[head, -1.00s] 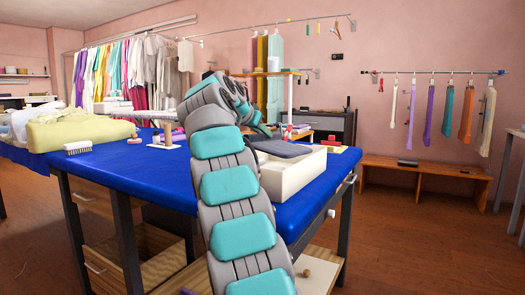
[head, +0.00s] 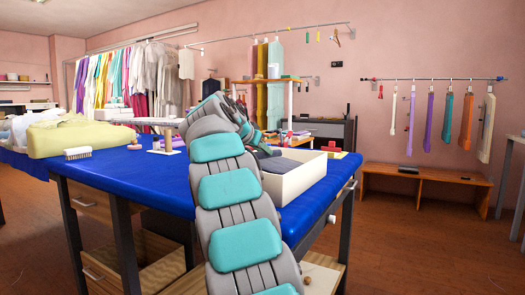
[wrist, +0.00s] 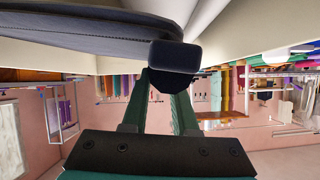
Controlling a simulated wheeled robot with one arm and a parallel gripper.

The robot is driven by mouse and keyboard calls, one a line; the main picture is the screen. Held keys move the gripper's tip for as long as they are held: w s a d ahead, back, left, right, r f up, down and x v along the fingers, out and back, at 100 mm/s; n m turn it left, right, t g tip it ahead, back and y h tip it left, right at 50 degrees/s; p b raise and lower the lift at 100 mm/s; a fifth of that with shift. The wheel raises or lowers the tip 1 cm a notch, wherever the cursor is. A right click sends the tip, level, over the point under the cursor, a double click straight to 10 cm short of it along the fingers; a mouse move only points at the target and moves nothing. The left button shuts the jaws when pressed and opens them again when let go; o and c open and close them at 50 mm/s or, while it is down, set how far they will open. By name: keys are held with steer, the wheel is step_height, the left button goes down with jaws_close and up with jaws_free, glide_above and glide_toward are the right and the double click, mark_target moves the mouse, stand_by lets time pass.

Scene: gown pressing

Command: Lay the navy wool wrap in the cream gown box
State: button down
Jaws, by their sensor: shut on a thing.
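The cream gown box (head: 298,182) stands open on the right part of the blue table. My gripper (wrist: 168,80) is shut on that end. My arm hides part of the wrap and the left side of the box in the head view. I cannot tell how deep the wrap lies.
The blue table (head: 150,185) has free room left of the box. A red item (head: 336,154) sits behind the box. A wooden bench (head: 420,182) stands at the right wall.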

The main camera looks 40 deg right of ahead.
steer(key=shift+f+b, duration=0.35)
steer(key=shift+b, duration=0.05)
steer(key=shift+f, duration=0.1)
